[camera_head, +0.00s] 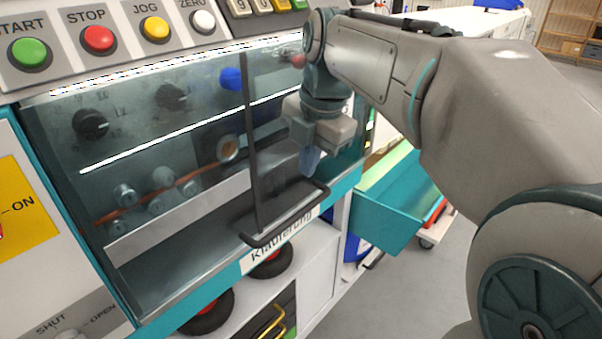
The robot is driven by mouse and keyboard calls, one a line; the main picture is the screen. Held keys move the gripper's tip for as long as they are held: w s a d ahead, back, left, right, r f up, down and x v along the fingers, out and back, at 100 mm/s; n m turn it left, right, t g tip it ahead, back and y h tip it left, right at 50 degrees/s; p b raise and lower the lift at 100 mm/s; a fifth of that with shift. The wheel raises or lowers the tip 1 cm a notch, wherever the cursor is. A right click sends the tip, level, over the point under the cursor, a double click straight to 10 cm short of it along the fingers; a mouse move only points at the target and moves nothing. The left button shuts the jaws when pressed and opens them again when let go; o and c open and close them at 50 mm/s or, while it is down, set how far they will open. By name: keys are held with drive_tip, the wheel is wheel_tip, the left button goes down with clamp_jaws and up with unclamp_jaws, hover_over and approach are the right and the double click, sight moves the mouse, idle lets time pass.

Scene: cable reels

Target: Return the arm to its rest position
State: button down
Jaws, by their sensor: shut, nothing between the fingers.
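My arm (470,115) reaches in from the right and bends down at the wrist. My gripper (309,160) hangs at its end, pointing down, in front of the right part of a machine's clear window (190,100). Its fingers are shut with nothing seen between them. The gripper is just above the dark handle bar (285,222) of the window; I cannot tell whether they touch.
Green, red, yellow and white buttons (98,39) line the panel above the window. A teal open drawer or tray (385,222) juts out below my arm. Reels (208,308) sit on a shelf below. Grey floor (375,290) is clear at bottom centre.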

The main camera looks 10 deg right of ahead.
drive_tip(key=s+d+f+m+p, duration=0.1)
drive_tip(key=s+m+p, duration=0.4)
drive_tip(key=m, duration=0.7)
drive_tip(key=s+d+f+m+h+p, duration=0.1)
drive_tip(key=s+f+m+p, duration=0.3)
drive_tip(key=m, duration=0.9)
drive_tip(key=s+d+p, duration=0.1)
drive_tip(key=s+p, duration=0.1)
drive_tip(key=s, duration=0.1)
drive_tip(key=shift+s+f+t, duration=0.2)
drive_tip(key=shift+s+t, duration=0.15)
drive_tip(key=shift+t, duration=0.05)
drive_tip(key=shift+a, duration=0.15)
